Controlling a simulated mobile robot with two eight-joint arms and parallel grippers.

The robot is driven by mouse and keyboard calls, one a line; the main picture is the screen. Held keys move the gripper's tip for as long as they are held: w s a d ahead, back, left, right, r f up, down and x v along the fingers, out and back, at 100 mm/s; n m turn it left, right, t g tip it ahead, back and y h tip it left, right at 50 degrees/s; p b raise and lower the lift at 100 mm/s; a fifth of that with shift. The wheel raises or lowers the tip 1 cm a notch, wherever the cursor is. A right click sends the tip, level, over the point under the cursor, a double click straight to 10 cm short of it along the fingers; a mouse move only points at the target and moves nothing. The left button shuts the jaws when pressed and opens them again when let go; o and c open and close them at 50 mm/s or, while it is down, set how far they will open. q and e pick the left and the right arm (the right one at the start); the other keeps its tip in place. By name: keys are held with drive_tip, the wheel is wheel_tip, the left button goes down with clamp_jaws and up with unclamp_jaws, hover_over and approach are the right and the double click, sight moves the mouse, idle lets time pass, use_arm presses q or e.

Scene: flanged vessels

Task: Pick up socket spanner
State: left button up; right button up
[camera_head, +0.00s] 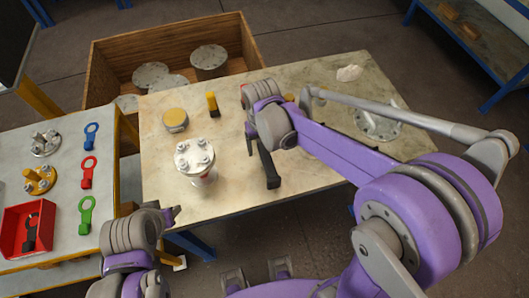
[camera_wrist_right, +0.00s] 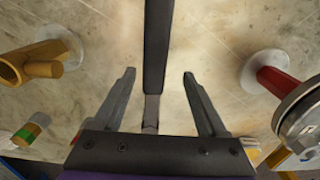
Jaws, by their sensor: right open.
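The socket spanner appears to be the black bar (camera_head: 268,166) on the pale stone-topped table, beside my right gripper (camera_head: 250,130). In the right wrist view its long black handle (camera_wrist_right: 158,45) runs down the middle to a short steel part between the two fingers of my right gripper (camera_wrist_right: 159,74). The fingers stand apart on either side of it, and I see no contact. The far end of the handle is outside the wrist view. My left gripper (camera_head: 172,215) is low near the table's front left edge, away from the spanner; its jaw opening is unclear.
A bolted flanged vessel (camera_head: 195,160) and a yellow-topped round part (camera_head: 175,120) stand left of the spanner. A yellow upright piece (camera_head: 212,104) stands behind. A wooden crate (camera_head: 105,85) is at the back. A side bench (camera_head: 62,200) holds coloured tools and a red tray (camera_head: 12,228).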

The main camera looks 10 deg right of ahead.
sight(265, 151)
drive_tip(key=f, duration=0.5)
drive_tip(key=shift+d, duration=0.4)
drive_tip(key=shift+c, duration=0.2)
clamp_jaws()
